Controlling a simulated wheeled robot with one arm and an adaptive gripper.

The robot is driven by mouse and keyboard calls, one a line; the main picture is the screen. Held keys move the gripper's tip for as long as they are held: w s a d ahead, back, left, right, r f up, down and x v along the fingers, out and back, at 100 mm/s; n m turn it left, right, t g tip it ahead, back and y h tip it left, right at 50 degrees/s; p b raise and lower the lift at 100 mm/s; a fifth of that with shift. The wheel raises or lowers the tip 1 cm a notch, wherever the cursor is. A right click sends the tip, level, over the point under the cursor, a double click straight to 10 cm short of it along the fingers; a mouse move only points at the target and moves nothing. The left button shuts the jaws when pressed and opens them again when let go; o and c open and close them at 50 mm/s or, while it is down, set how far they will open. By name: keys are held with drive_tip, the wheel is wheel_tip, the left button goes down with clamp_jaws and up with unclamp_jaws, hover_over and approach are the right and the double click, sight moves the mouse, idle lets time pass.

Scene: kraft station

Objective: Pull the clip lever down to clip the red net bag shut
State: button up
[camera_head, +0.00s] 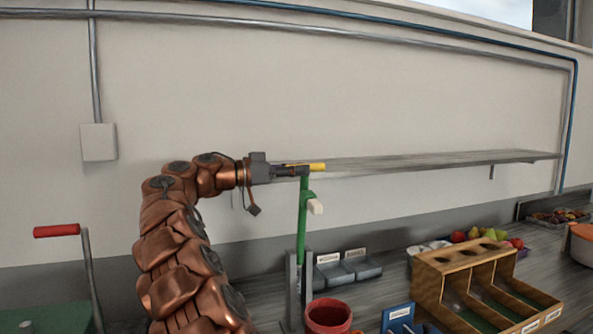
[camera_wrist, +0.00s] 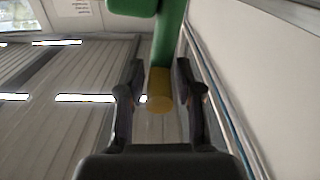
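The clip lever (camera_head: 302,222) is a green bar standing almost upright on a grey stand. A yellow grip (camera_head: 318,167) sticks out sideways at its top. My gripper (camera_head: 300,170) is level with the grip, at the lever's top. In the wrist view, the yellow grip (camera_wrist: 159,88) lies between my two dark fingers (camera_wrist: 160,97), with a narrow gap showing on the left, so the fingers look open around it. The green lever (camera_wrist: 168,40) runs beyond them. A red, open-topped round thing (camera_head: 328,317) is by the stand's foot; I cannot tell whether it is the net bag.
Grey labelled bins (camera_head: 347,270) sit behind the stand. A blue box (camera_head: 398,318) and a wooden divided rack (camera_head: 440,278) stand to the right, with fruit (camera_head: 475,235) behind. A wall shelf (camera_head: 430,160) runs behind the grip. A red-handled crank (camera_head: 57,230) is at left.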

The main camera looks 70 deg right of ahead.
clamp_jaws()
drive_tip(key=shift+a+f+b, duration=0.1)
drive_tip(key=shift+f+b, duration=0.05)
drive_tip(key=shift+b, duration=0.25)
